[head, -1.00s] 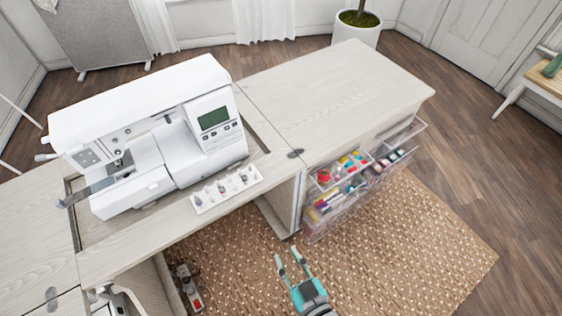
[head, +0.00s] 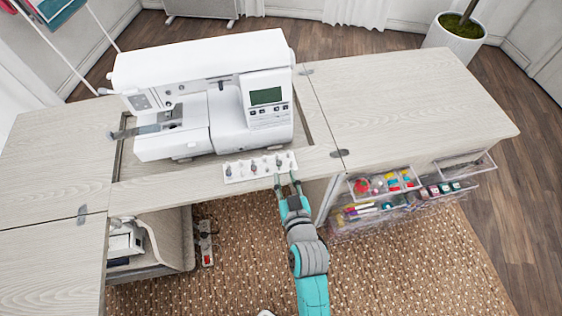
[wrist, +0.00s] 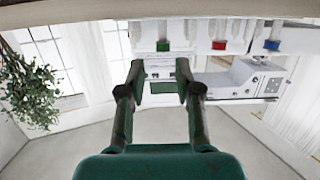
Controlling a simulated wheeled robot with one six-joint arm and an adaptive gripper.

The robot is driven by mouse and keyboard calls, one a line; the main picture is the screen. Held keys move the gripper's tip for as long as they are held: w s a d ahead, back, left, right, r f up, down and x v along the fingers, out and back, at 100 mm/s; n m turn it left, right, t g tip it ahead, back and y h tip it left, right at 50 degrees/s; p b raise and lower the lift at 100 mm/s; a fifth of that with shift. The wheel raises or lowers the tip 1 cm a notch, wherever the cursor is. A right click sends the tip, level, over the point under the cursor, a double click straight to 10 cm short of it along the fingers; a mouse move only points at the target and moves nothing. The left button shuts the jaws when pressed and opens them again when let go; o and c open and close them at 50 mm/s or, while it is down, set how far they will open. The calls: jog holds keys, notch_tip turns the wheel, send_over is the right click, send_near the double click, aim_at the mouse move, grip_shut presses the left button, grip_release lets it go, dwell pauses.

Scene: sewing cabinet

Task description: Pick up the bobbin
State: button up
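A white tray (head: 232,178) with several small upright pieces stands near the front edge of the table, below the sewing machine. I cannot tell in the head view which piece is the bobbin. The wrist view looks upside down. Near its top are a green-ended piece (wrist: 163,45), a red-ended piece (wrist: 219,44) and a blue-ended piece (wrist: 272,44). My gripper (head: 286,178) is open and empty at the tray's front, towards its right end. In the wrist view its fingers (wrist: 160,82) are apart, with the green-ended piece beyond the gap.
The white sewing machine (head: 225,80) stands just behind the tray. The table top (head: 400,100) on the right is clear. Clear open drawers (head: 385,185) with sewing supplies stick out below it. A pedal (head: 206,245) lies on the floor at the left.

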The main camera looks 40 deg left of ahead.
aim_at(280, 164)
jog(key=shift+x, duration=2.9)
jog(key=shift+s+a, duration=0.1)
jog(key=shift+s, duration=0.05)
jog(key=c, duration=0.5)
